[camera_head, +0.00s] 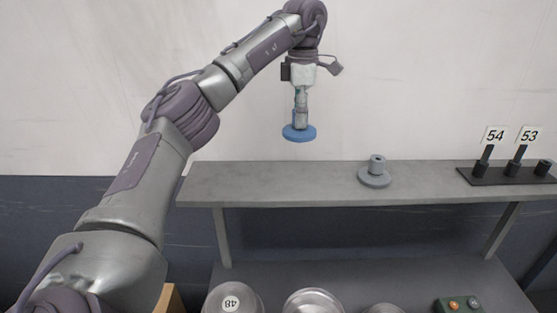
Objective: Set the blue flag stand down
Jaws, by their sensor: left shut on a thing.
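The blue flag stand (299,134) is a round blue disc base with a short upright post. My left gripper (301,117) comes down from above and is shut on the stand's post. It holds the stand upright in the air, above and apparently behind the back edge of the grey shelf (270,181). The fingers hide most of the post. My right gripper is not in view.
A grey stand (374,176) with a short post is on the shelf, right of centre. A black rack (502,176) holds number flags 54 (494,135) and 53 (528,136). The shelf's left part is clear. Below are round metal pans (313,301) and a button box (459,305).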

